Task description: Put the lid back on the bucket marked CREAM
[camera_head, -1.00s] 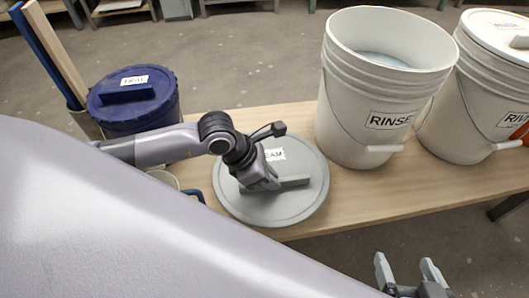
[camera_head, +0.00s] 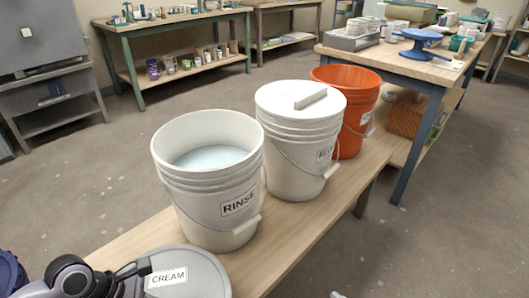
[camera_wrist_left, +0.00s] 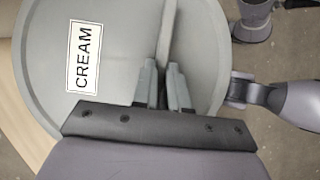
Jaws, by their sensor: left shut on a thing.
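The grey round lid marked CREAM (camera_head: 190,272) shows at the bottom left of the head view, cut off by the frame edge. It fills much of the left wrist view (camera_wrist_left: 115,30), with its label facing up. My left gripper (camera_wrist_left: 163,70) is shut on the lid's raised bar handle (camera_wrist_left: 166,30). What lies under the lid is hidden, so I cannot tell whether it touches a bucket or the bench. No open CREAM bucket shows. Only a small grey tip, probably of my right gripper (camera_head: 337,295), shows at the bottom edge of the head view.
On the wooden bench (camera_head: 290,232) stand an open RINSE bucket (camera_head: 190,190) holding pale liquid, a lidded white bucket (camera_head: 300,150) and an orange bucket (camera_head: 346,90). A dark blue thing (camera_head: 10,272) is at the lower left. A blue-legged table (camera_head: 430,72) stands behind.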

